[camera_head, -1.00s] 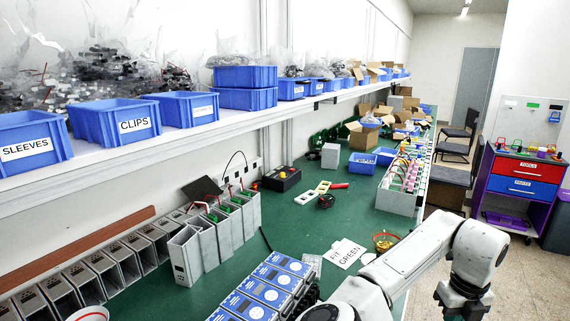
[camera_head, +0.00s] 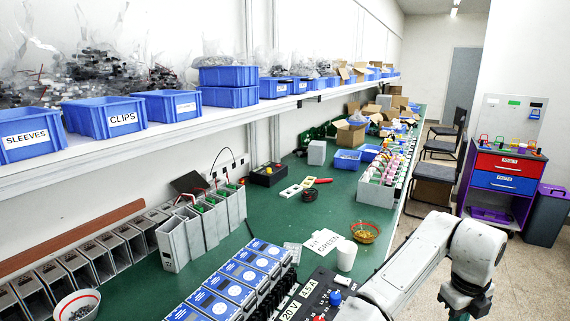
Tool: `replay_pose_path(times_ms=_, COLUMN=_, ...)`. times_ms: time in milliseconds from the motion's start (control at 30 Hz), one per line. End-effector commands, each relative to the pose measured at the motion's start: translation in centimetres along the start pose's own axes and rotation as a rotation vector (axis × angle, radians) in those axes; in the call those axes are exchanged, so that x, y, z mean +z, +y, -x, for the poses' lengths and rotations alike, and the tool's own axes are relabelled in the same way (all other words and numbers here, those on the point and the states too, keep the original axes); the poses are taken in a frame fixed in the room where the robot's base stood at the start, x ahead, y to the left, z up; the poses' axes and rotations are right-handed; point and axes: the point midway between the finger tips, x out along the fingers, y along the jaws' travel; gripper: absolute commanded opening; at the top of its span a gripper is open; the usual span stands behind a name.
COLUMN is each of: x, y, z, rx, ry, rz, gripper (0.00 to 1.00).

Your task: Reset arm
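My white arm rises from the bottom edge right of centre, in front of the bench's right edge. It bends at a joint (camera_head: 478,243) and turns down over the floor. Its dark lower part runs to the bottom edge of the picture. The fingers are not visible, so whether they hold anything is hidden. My arm covers part of the bench's front right edge and a black panel.
The green bench (camera_head: 285,215) holds grey housings (camera_head: 200,230), blue-faced units (camera_head: 235,280), a black panel (camera_head: 312,292), a white cup (camera_head: 346,256) and a small bowl (camera_head: 365,232). A shelf (camera_head: 150,133) with blue bins overhangs it. Chairs (camera_head: 437,170) and a tool cart (camera_head: 503,180) stand right, with floor between.

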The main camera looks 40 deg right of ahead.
Motion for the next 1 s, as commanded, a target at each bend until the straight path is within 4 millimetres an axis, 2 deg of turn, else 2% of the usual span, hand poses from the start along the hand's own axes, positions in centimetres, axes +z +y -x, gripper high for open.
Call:
replay_pose_path(times_ms=267, x=-0.2, y=-2.0, z=0.5, rx=-0.162, ry=-0.016, rz=0.325, gripper=0.0)
replay_pose_path(times_ms=400, x=0.2, y=-2.4, z=0.8, rx=-0.279, ry=-0.008, rz=0.628, gripper=0.0)
replay_pose_path(times_ms=533, x=0.9, y=-1.2, z=0.8, rx=-0.384, ry=0.017, rz=1.005, gripper=0.0)
replay_pose_path(times_ms=667, x=1.3, y=1.5, z=-0.1, rx=-0.453, ry=0.054, rz=1.405, gripper=0.0)
replay_pose_path(times_ms=800, x=0.8, y=5.9, z=-2.1, rx=-0.483, ry=0.089, rz=1.857, gripper=0.0)
replay_pose_path(times_ms=867, x=0.0, y=8.1, z=-3.3, rx=-0.48, ry=0.1, rz=2.055, gripper=0.0)
replay_pose_path(times_ms=1000, x=-3.2, y=14.0, z=-6.5, rx=-0.434, ry=0.092, rz=2.521, gripper=0.0)
